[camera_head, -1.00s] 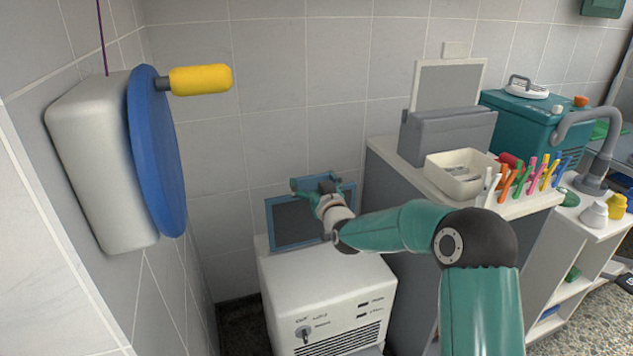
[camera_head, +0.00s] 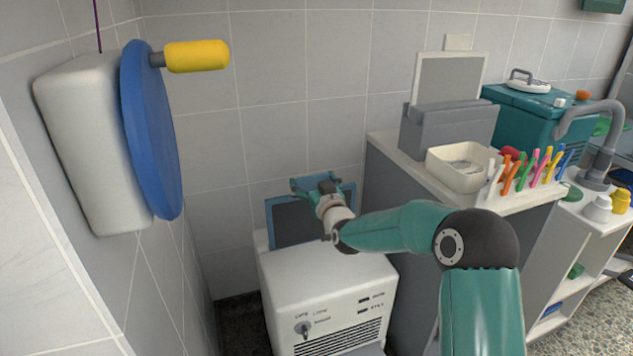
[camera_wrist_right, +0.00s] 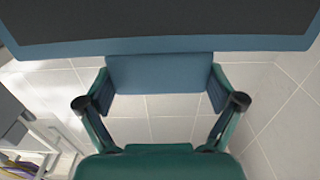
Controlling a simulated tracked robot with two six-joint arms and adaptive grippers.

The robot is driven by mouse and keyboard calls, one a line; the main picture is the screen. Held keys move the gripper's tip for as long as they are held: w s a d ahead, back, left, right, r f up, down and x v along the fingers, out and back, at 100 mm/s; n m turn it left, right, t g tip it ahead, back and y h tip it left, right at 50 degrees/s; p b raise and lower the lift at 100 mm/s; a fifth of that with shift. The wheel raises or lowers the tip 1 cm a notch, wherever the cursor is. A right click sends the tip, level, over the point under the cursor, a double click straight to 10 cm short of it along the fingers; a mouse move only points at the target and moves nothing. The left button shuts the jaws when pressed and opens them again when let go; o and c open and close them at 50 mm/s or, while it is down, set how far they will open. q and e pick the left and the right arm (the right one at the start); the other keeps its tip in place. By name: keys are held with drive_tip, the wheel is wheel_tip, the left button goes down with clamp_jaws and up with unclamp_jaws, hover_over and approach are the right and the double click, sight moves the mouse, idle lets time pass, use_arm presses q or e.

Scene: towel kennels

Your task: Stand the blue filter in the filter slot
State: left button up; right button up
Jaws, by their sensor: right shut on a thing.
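The blue filter (camera_head: 297,230) is a blue frame around a dark panel. It is upright at the back of the white machine's top (camera_head: 325,270). My right gripper (camera_head: 316,183) is shut on the filter's upper edge. In the right wrist view the gripper's fingers (camera_wrist_right: 160,105) close on the sides of a blue tab (camera_wrist_right: 160,75), with the filter's frame (camera_wrist_right: 160,46) beyond it. The filter slot cannot be made out, and I cannot tell whether the lower edge is seated or just above the machine. My left gripper is not in view.
A wall-mounted white box (camera_head: 90,150) with a blue disc (camera_head: 150,130) and yellow handle (camera_head: 196,56) juts out at left.

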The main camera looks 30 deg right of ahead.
wheel_tip(320, 180, down, 8)
drive_tip(key=b, duration=0.8)
idle(0.4)
